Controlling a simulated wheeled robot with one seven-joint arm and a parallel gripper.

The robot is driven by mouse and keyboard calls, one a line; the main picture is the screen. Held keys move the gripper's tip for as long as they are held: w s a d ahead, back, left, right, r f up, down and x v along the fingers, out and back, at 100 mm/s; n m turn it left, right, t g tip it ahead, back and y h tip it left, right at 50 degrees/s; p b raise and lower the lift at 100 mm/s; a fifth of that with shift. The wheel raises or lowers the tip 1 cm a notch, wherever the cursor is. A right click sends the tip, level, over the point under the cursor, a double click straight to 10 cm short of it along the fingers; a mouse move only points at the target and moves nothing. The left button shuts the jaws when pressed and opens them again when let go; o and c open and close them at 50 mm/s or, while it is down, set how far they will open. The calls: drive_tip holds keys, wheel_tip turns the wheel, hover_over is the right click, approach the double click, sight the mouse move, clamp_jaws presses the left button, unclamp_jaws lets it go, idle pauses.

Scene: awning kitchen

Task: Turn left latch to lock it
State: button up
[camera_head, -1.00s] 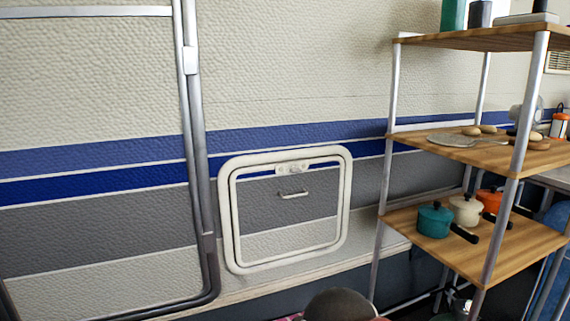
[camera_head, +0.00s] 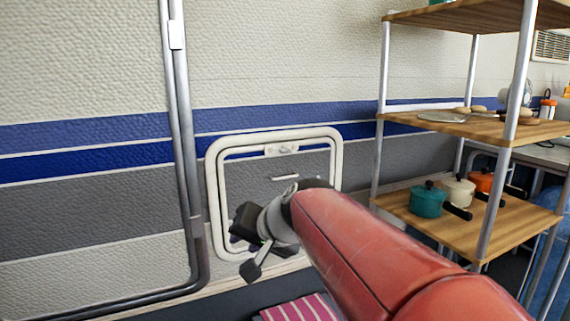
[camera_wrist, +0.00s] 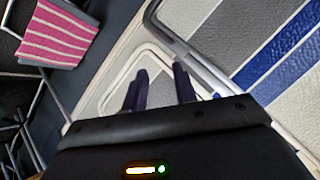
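The small white-framed hatch (camera_head: 216,190) is set in the caravan wall and looks closed. A small pale latch plate (camera_head: 282,149) sits on the top of its frame, with small knob-like parts. Which way the latch is turned is too small to tell. A thin handle (camera_head: 286,177) is below it. My gripper (camera_head: 247,250) is in front of the hatch's lower left part, below and left of the latch, apart from it. In the wrist view my gripper (camera_wrist: 160,80) has two dark fingers spread apart with nothing between them, and part of the hatch frame shows behind.
A metal-framed door edge (camera_head: 188,150) runs up the wall left of the hatch. A wooden shelf rack (camera_head: 500,235) with pots stands close on the right. A pink striped cloth (camera_head: 297,309) is low in front. The wall above the hatch is clear.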

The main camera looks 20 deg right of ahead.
drive_tip(key=w+d+r+m+t+b, duration=0.35)
drive_tip(key=w+d+m, duration=0.2)
drive_tip(key=w, duration=0.65)
drive_tip(key=m+t+h+b, duration=0.3)
drive_tip(key=m+t+b, duration=0.15)
drive_tip(key=m, duration=0.25)
approach(288, 151)
drive_tip(key=w+d+f, duration=0.1)
drive_tip(key=w+f, duration=0.1)
drive_tip(key=w, duration=0.3)
drive_tip(key=w+r+p, duration=0.1)
drive_tip(key=w, duration=0.1)
drive_tip(key=w+a+p, duration=0.1)
drive_tip(key=w, duration=0.1)
drive_tip(key=shift+w+r, duration=0.3)
drive_tip(key=shift+a, duration=0.1)
clamp_jaws()
